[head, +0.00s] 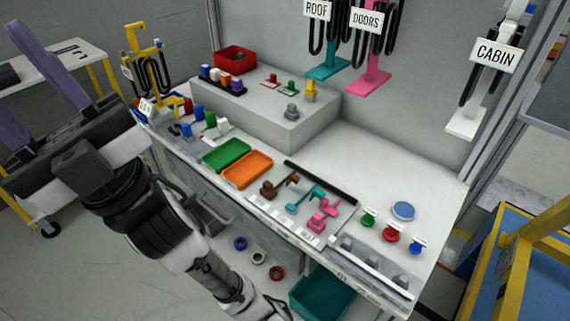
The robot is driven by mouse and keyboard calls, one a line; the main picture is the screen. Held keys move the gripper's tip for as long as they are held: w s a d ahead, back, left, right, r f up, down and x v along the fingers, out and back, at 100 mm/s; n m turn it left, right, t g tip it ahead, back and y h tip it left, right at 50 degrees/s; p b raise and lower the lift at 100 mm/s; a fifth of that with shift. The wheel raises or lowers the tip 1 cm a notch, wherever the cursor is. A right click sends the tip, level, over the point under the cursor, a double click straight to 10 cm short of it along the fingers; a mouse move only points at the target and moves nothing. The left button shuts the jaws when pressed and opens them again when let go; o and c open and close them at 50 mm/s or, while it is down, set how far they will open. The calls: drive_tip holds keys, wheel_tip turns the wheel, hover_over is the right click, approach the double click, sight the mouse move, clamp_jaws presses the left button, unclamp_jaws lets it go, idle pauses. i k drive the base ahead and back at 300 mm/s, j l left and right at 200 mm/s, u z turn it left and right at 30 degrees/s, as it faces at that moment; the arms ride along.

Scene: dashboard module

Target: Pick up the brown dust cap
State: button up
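A brown piece (269,188) lies on the white bench top, just right of the orange tray, with a narrow brown arm reaching right to a small round end (292,178). It looks like the brown dust cap, but it is too small to tell which part is the cap itself. Similar teal (306,198) and pink (322,215) pieces lie to its right. My gripper (25,105) is at the far left of the head view, well away from the bench pieces. Its two purple fingers are spread apart with nothing visible between them; one finger is partly cut off by the frame edge.
A green tray (227,154) and an orange tray (247,169) sit left of the brown piece. A black bar (320,183) lies behind it. A raised grey block (262,108) carries a red bin (235,60). Red, green and blue knobs stand at right.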

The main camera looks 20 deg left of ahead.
sight(267, 191)
drive_tip(key=i+j+u, duration=0.1)
drive_tip(key=u, duration=0.25)
drive_tip(key=i+j+u, duration=0.1)
drive_tip(key=u, duration=0.25)
drive_tip(key=i+u, duration=0.1)
drive_tip(key=u, duration=0.25)
